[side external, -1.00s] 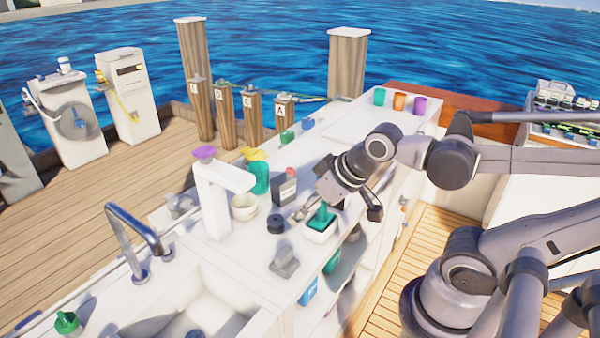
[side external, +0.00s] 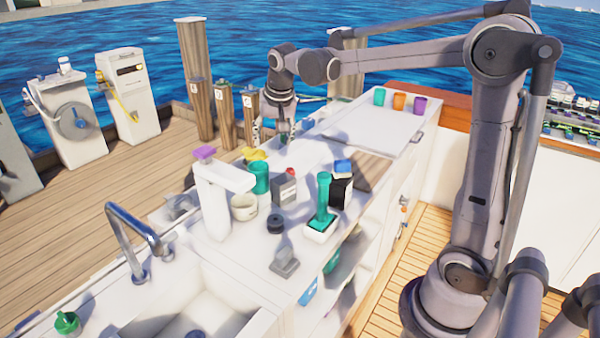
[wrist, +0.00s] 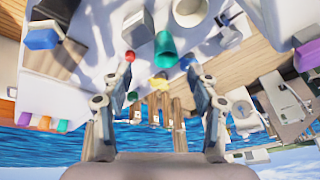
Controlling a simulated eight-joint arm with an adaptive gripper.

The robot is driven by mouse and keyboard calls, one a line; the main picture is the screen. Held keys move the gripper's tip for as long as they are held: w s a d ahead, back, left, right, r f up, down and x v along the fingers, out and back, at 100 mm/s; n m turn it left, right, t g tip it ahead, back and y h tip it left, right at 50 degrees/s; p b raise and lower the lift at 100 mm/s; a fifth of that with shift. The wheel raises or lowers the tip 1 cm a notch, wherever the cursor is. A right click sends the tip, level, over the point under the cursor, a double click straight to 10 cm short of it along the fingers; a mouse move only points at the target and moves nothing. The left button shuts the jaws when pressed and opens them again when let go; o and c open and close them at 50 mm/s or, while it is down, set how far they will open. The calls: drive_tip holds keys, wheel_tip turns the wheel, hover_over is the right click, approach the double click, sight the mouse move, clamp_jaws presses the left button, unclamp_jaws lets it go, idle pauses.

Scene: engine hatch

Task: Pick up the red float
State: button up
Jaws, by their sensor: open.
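A small red round thing (side external: 290,171), the only red piece that could be the float, shows at the top of a dark grey canister (side external: 284,188) on the white counter. My gripper (side external: 284,138) is above the far part of the counter, behind the canister, pointing down. Its fingers (wrist: 160,75) are spread with nothing held between them.
A green cup (side external: 259,178) and a yellow thing (side external: 254,154) stand left of the canister. A green-handled tool (side external: 324,200) stands in a white holder to the right, before a black box (side external: 341,190). A tall white tap post (side external: 215,200) and sink are nearer. The far right counter is mostly clear.

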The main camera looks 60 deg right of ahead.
drive_tip(key=w+d+f+m+g, duration=0.2)
drive_tip(key=w+d+f+m, duration=0.35)
drive_tip(key=w+d, duration=0.35)
drive_tip(key=m+g+h, duration=0.1)
drive_tip(key=m+g, duration=0.1)
drive_tip(key=m, duration=0.1)
approach(289, 169)
drive_tip(key=shift+x, duration=4.95)
drive_tip(key=shift+s, duration=0.1)
drive_tip(key=shift+a, duration=0.1)
drive_tip(key=c, duration=0.9)
